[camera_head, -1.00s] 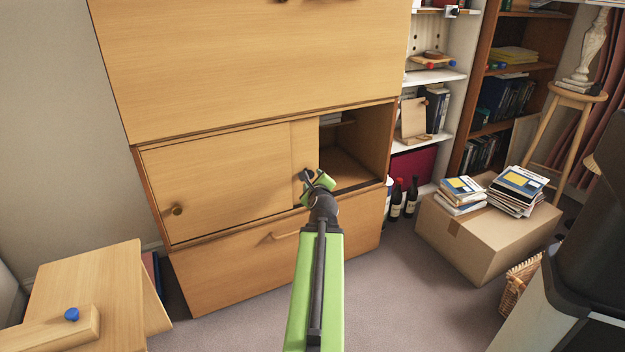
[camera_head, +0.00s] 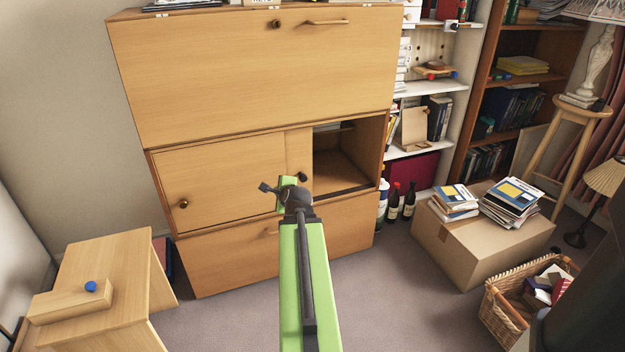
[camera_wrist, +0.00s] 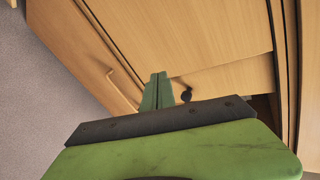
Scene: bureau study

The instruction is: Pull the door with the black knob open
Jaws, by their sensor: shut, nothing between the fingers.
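The bureau's right door (camera_head: 298,155) bears a small black knob (camera_head: 302,177). Only a strip of this door shows beside the left door (camera_head: 235,180), which has a brown knob (camera_head: 183,204). To its right is the open cubby (camera_head: 345,165). My gripper (camera_head: 285,181) is at the low edge of the doors, just left of the black knob in the picture. In the wrist view my gripper (camera_wrist: 155,90) has its green fingers together and empty, with the black knob (camera_wrist: 186,95) just right of the tips. I cannot tell the depth gap; they look apart.
A drawer (camera_head: 270,250) with a bar handle lies below the doors. A wooden desk (camera_head: 100,265) stands at left. A cardboard box (camera_head: 465,245) with books and a wicker basket (camera_head: 505,310) are at right. Carpet between is clear.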

